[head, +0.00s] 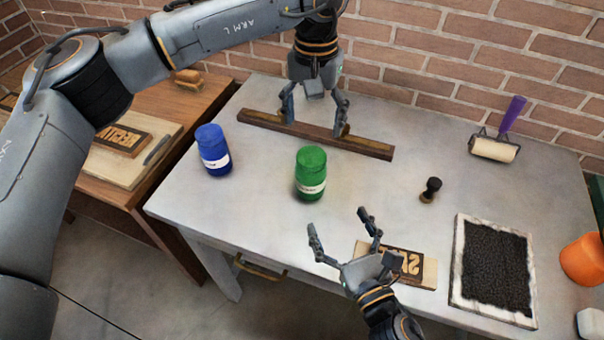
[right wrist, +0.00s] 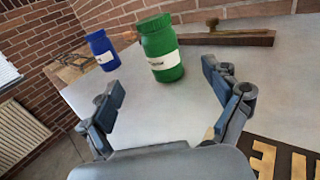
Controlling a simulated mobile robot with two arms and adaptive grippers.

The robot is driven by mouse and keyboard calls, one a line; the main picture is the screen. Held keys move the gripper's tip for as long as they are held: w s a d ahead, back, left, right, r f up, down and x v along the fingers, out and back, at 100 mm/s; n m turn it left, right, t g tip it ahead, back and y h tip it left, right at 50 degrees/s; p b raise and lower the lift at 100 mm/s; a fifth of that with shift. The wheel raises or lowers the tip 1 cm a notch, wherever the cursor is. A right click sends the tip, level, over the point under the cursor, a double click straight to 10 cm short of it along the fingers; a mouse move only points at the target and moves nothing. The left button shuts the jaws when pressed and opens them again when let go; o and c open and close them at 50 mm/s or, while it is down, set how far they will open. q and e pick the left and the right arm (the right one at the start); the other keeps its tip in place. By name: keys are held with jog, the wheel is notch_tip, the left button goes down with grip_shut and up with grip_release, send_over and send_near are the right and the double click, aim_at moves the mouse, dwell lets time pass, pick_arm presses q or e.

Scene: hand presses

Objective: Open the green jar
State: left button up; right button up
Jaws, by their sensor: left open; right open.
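The green jar (head: 310,175) stands upright on the grey table with its lid on. It also shows in the right wrist view (right wrist: 161,50), beyond the fingers and apart from them. My right gripper (head: 337,222) is open and empty, in front of the jar and a little to its right in the head view. Its open fingers also show in the right wrist view (right wrist: 168,95). My left gripper (head: 315,112) is open, behind the jar at a long wooden bar. Its fingertips are at the bar; I cannot tell whether they touch it.
A blue jar (head: 213,150) stands left of the green one. The wooden bar (head: 370,148) lies near the wall. A letter block (head: 428,272) lies beside my right gripper. A small stamp (head: 430,190), a roller (head: 494,148) and a black inked tray (head: 457,262) are at right.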

aim_at(316, 184)
pick_arm(q)
jog(key=shift+s+f, duration=0.15)
jog(key=shift+f, duration=0.2)
pick_arm(e)
jog(key=shift+f, duration=0.5)
pick_arm(q)
jog(key=shift+w, duration=0.2)
pick_arm(e)
jog(key=x, duration=1.4)
grip_shut()
pick_arm(q)
jog(key=m, duration=0.4)
jog(key=shift+f, duration=0.1)
jog(key=shift+a+f, duration=0.1)
jog(key=shift+f, duration=0.1)
jog(key=shift+m, duration=0.3)
notch_tip(316, 184, down, 8)
jog(key=shift+r, duration=0.25)
jog(key=shift+c, duration=0.3)
